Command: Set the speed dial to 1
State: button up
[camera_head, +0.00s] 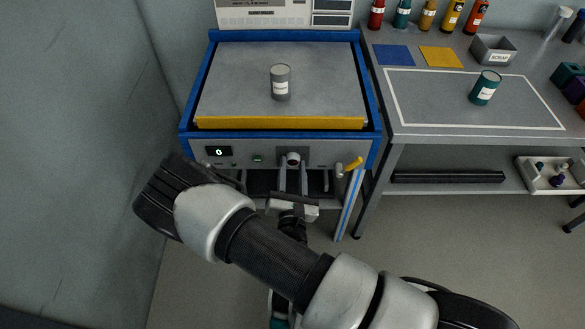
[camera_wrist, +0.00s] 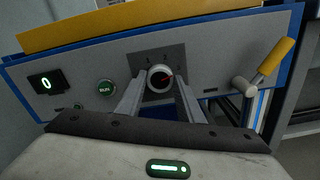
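The speed dial (camera_wrist: 159,78) is a round knob with a pale rim and dark face on a dark square plate. A red mark on its face points to the right in the wrist view. In the head view the dial (camera_head: 292,158) is on the machine's front panel. My gripper (camera_wrist: 160,88) faces the dial with one finger on each side and visible gaps, so it is open. It also shows in the head view (camera_head: 292,166). The display (camera_wrist: 46,84) reads 0.
A green RUN button (camera_wrist: 105,88) is left of the dial, and a yellow-handled lever (camera_wrist: 271,69) is right. A grey can (camera_head: 280,83) stands on the machine's top plate (camera_head: 235,83). A workbench (camera_head: 430,130) with a teal can (camera_head: 485,88) adjoins on the right.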

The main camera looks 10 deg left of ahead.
dwell(0.3)
jog(key=n+p, duration=0.2)
jog(key=n, duration=0.2)
jog(key=shift+n, duration=0.4)
jog(key=n+p, duration=0.1)
jog(key=n, duration=0.4)
jog(key=shift+p, duration=0.4)
jog(key=n, duration=0.5)
jog(key=shift+p, duration=0.4)
jog(key=n, duration=0.4)
jog(key=shift+n, duration=0.4)
jog(key=shift+d+f, duration=0.1)
jog(key=o, duration=1)
jog(key=shift+o, duration=0.2)
